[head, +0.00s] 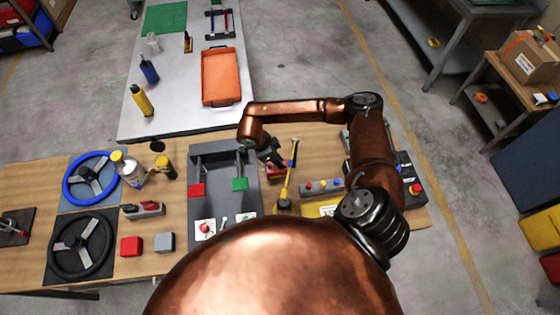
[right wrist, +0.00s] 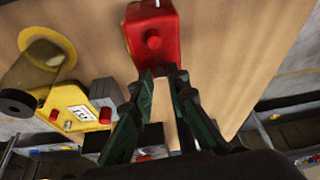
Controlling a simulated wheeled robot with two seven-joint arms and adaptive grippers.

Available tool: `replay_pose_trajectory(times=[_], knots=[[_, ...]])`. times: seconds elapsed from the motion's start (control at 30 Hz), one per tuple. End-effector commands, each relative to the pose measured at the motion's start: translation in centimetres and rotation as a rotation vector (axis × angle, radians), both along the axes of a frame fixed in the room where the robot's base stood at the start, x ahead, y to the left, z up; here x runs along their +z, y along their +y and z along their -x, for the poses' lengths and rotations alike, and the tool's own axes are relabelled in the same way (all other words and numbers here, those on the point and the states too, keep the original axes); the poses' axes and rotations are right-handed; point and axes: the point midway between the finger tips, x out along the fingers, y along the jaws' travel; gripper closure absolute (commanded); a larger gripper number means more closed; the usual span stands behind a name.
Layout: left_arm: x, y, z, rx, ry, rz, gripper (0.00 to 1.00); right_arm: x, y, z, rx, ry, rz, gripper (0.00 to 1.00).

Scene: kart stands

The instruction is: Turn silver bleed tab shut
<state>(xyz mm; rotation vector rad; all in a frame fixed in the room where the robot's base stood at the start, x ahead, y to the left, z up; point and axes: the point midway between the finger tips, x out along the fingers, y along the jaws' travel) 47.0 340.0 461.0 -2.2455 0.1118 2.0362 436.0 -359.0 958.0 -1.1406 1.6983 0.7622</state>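A red block (right wrist: 148,32) with a round red knob on its face lies just ahead of my right gripper (right wrist: 160,74) in the right wrist view. The gripper's two dark green fingers stand apart with a narrow gap, and nothing shows between them. In the head view the right gripper (head: 271,157) reaches down beside the red block (head: 276,172), partly covering it. A small pale mark (right wrist: 156,3) shows on the block at the top edge of the wrist view; I cannot tell if it is the silver bleed tab. My left gripper is not in view.
A yellow box (head: 320,209) and a row of buttons (head: 322,186) are to the right. Steering wheels (head: 82,245) fill the left.

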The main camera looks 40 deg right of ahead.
Motion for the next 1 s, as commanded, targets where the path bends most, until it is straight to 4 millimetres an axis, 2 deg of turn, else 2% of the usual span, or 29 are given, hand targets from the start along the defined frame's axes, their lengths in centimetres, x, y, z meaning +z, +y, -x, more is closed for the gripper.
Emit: replay_pose_trajectory(times=[0.2, 0.47, 0.63, 0.87, 0.9, 1.0], knots=[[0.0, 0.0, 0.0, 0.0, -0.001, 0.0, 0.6, 0.0, 0.0, 0.0, 0.0, 0.0, 0.0, 1.0], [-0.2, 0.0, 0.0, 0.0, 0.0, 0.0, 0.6, 0.0, 0.0, 0.0, -0.012, 0.0, 0.0, 1.0], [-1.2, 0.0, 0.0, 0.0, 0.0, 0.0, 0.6, -0.2, -0.1, -0.1, -0.12, 0.002, 0.0, 1.0], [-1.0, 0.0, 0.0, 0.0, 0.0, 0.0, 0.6, 0.0, -0.1, -0.1, -0.133, 0.002, 0.0, 1.0], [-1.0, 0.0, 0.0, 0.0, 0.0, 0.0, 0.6, 0.0, 0.0, -0.1, -0.133, 0.002, 0.0, 0.88], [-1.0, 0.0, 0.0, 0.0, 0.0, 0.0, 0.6, 0.0, 0.0, -0.1, -0.131, 0.001, 0.0, 0.81]])
